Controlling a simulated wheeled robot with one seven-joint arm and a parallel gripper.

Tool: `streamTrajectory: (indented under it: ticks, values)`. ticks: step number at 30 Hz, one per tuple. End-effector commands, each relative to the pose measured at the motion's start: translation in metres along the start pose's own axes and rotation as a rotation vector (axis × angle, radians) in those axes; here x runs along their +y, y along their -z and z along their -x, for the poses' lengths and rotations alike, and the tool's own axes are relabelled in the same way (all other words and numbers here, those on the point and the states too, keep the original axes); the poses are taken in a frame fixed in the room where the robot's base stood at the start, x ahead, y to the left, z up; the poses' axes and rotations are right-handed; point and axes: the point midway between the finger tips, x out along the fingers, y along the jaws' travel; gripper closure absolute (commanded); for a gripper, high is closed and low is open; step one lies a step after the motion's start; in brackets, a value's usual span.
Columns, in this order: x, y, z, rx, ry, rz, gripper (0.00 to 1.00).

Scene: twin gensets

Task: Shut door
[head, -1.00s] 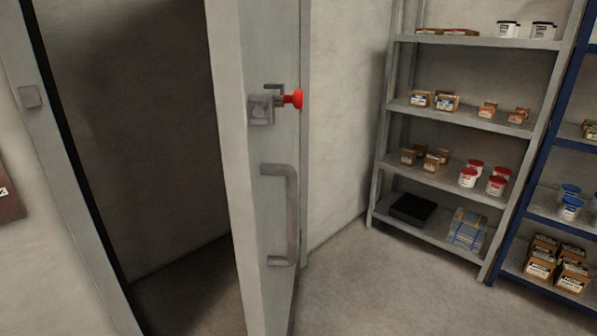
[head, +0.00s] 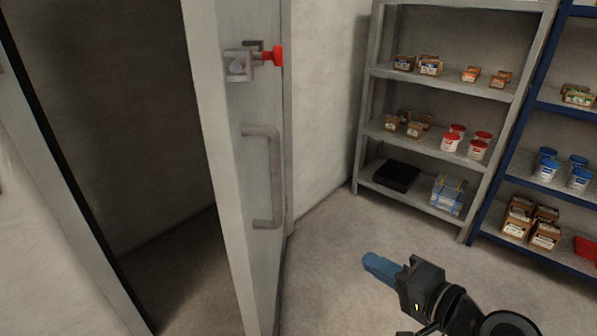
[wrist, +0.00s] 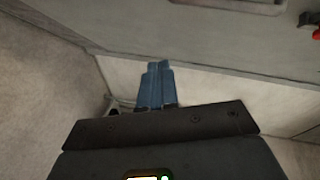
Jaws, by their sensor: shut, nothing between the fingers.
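The grey door (head: 222,150) stands ajar in the head view, with a dark opening to its left. It carries a vertical bar handle (head: 276,180) and, above that, a latch (head: 242,65) with a red knob (head: 277,56). My gripper (head: 372,262) is at the lower right of the head view, apart from the door and right of the handle. Its blue fingers are together with nothing between them. In the wrist view the shut fingers (wrist: 158,70) point toward the door (wrist: 200,35), whose handle (wrist: 240,4) shows at the top edge.
The door frame (head: 60,170) stands at the left. A grey shelf unit (head: 440,85) with boxes and tubs stands at the back right, beside a blue shelf unit (head: 490,190). The floor (head: 330,240) between door and shelves is clear.

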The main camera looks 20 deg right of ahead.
Motion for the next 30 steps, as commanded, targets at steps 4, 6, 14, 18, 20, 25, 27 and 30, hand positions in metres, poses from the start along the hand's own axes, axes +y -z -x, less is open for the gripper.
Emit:
streamTrajectory:
  ticks: [4, 6, 14, 18, 20, 25, 27, 30]
  values:
    - [-0.051, 0.031, -0.027, -0.097, 0.113, -0.100, 1.00]
    - [-0.073, 0.041, -0.034, -0.147, 0.157, -0.136, 1.00]
    - [-0.122, 0.061, -0.040, -0.262, 0.245, -0.191, 1.00]
    - [-0.127, 0.061, -0.045, -0.274, 0.252, -0.196, 1.00]
    - [-0.129, 0.059, -0.051, -0.275, 0.251, -0.196, 1.00]
    - [-0.138, 0.052, -0.077, -0.275, 0.251, -0.196, 1.00]
    - [-0.142, 0.048, -0.090, -0.276, 0.251, -0.195, 1.00]
    - [-0.147, 0.044, -0.109, -0.274, 0.251, -0.196, 1.00]
